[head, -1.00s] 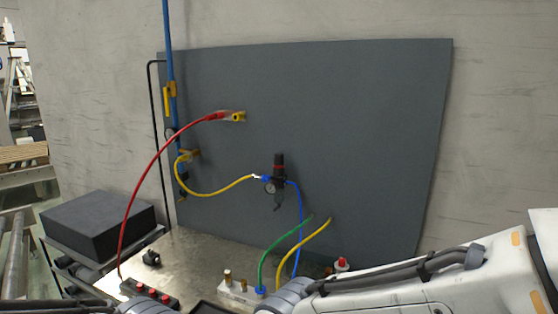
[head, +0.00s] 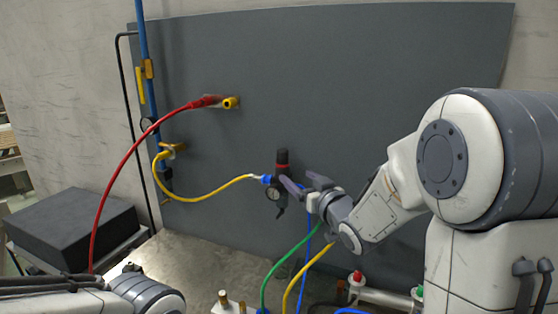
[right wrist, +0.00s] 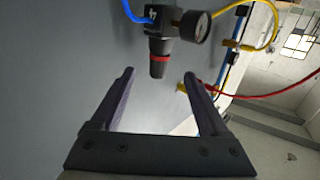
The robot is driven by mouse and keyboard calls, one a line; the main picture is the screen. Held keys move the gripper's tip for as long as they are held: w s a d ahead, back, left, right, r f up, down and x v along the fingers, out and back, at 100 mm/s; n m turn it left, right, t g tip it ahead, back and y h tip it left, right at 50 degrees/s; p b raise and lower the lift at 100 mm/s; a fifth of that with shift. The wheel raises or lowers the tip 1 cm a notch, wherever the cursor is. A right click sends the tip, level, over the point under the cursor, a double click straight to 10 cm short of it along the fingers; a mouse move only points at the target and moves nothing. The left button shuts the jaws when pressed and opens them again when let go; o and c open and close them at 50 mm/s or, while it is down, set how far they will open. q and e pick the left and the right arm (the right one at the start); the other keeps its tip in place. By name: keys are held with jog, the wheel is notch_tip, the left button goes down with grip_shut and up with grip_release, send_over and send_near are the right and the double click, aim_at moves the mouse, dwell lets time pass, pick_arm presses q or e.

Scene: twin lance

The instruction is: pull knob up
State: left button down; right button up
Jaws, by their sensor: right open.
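The knob is the black cap with a red ring (head: 282,158) on top of a small black regulator (head: 281,186) with a round gauge, fixed to the grey panel. My right gripper (head: 303,184) is open beside the regulator, just right of it and near the knob's height. In the right wrist view the knob (right wrist: 158,66) hangs downward in the picture, between the tips of my open right gripper (right wrist: 159,75).
A yellow hose (head: 215,191) joins the regulator from the left. A red hose (head: 130,165) and a blue pipe (head: 147,90) are further left. Green (head: 272,272) and yellow hoses rise below my right gripper. A black box (head: 70,228) stands at left.

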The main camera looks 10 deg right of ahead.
aim_at(285, 165)
jog(key=w+p, duration=0.1)
jog(key=w, duration=0.2)
jog(key=w+a+p, duration=0.1)
jog(key=w+p, duration=0.1)
jog(key=w, duration=0.1)
jog(key=w+p, duration=0.1)
jog(key=w, duration=0.2)
jog(key=shift+w+a+r, duration=0.2)
jog(key=shift+w+a, duration=0.1)
jog(key=shift+a, duration=0.05)
jog(key=shift+w+a+f, duration=0.1)
jog(key=shift+w, duration=0.3)
grip_shut()
